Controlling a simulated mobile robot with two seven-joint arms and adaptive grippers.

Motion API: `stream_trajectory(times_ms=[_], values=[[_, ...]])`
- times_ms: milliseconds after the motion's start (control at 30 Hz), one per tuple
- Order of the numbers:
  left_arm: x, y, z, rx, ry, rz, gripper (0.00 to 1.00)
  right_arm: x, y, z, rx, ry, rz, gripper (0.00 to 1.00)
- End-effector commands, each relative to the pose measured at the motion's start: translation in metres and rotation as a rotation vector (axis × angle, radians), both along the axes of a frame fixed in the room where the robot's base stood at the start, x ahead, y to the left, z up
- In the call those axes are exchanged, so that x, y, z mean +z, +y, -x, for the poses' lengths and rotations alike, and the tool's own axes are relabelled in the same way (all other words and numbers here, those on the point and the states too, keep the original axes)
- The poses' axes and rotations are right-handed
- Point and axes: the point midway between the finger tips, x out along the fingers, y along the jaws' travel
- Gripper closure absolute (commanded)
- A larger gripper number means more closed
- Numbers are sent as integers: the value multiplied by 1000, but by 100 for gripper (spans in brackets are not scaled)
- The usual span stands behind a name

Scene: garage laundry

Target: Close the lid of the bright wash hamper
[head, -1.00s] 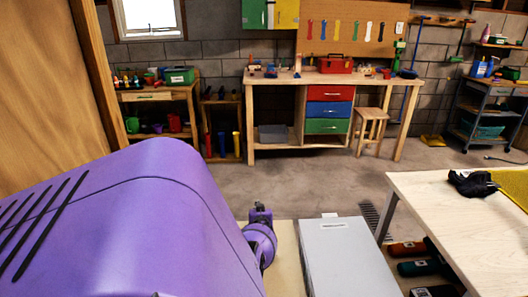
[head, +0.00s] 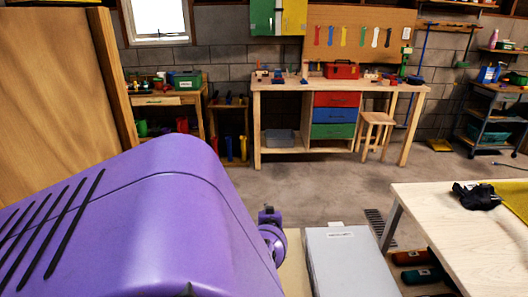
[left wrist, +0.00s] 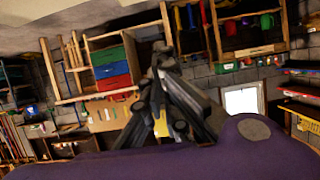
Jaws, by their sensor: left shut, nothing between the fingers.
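I cannot clearly identify the bright wash hamper. A pale grey-white flat panel or box top (head: 345,262) with a small label at its far edge is at the bottom centre of the head view; I cannot tell whether it is the hamper's lid. My left gripper (left wrist: 160,60) shows in the left wrist view, its dark fingers shut and empty, with the workbench and shelves of the room behind, upside down. The pale panel is not visible there. In the head view my large purple arm covers the lower left and hides what is below. My right gripper is not in view.
A pale wooden table (head: 430,206) stands at the right, with a black cloth (head: 477,196) and a yellow item (head: 515,198) on it. Dark red and green rolls (head: 415,268) lie beneath. A workbench (head: 275,86) and stool (head: 374,120) are at the back. The floor between is clear.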

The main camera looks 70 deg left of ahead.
Motion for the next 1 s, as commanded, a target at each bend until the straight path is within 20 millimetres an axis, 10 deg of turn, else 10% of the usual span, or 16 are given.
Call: stream_trajectory(times_ms=[167,1000], values=[[39,-24,0,-1,-27,4,100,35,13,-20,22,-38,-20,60],[61,-55,22,1,-2,-1,100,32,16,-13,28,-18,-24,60]])
